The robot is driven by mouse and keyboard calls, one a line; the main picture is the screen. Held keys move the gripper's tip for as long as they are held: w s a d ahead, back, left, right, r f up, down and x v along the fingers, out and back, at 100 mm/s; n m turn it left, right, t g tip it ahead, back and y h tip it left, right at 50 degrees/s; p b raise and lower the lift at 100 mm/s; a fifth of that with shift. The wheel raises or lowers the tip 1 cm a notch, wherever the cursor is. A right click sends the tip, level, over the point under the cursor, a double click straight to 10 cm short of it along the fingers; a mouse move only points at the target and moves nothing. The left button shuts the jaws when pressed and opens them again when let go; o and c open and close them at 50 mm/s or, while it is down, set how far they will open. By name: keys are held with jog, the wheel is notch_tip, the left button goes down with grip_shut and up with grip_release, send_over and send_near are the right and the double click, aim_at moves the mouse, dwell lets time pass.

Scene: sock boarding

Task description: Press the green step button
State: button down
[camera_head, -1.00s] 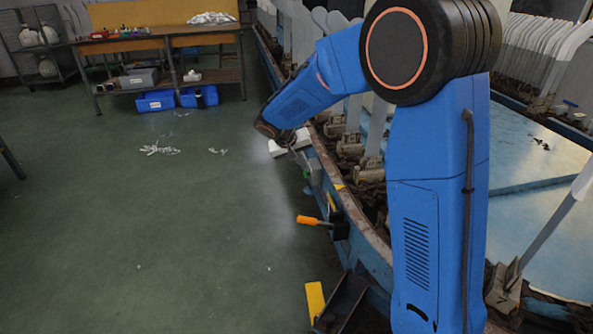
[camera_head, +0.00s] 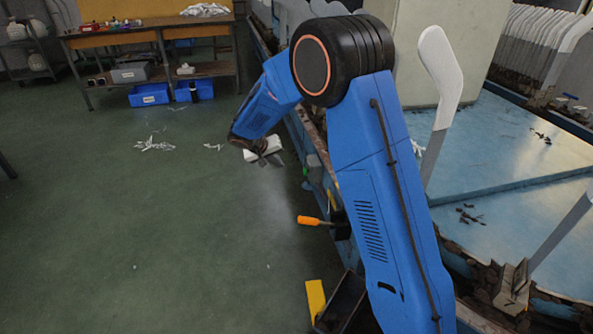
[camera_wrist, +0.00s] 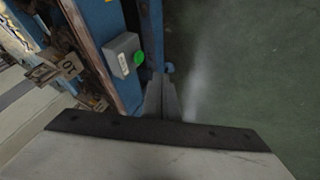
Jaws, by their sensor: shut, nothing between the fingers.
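The green step button (camera_wrist: 139,58) is a round green disc on the face of a small grey box (camera_wrist: 125,55). In the wrist view the box is fixed to the blue machine frame, just ahead and left of my fingertips. My gripper (camera_wrist: 161,84) is shut and empty, its fingers together, with a visible gap between them and the button. In the head view my gripper (camera_head: 272,155) hangs over the floor just left of the machine's edge, and the grey box (camera_head: 314,163) is to its right.
The blue machine (camera_wrist: 101,25) with its rusty rim runs along the left of the wrist view. An orange-handled tool (camera_head: 309,220) sticks out from the machine's side. A yellow plate (camera_head: 315,298) is lower down. Green floor (camera_head: 150,230) is open on the left.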

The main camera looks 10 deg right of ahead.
aim_at(306, 171)
jog(key=w+d+f, duration=0.3)
jog(key=d+f, duration=0.5)
jog(key=shift+w+d, duration=0.3)
jog(key=shift+w, duration=0.1)
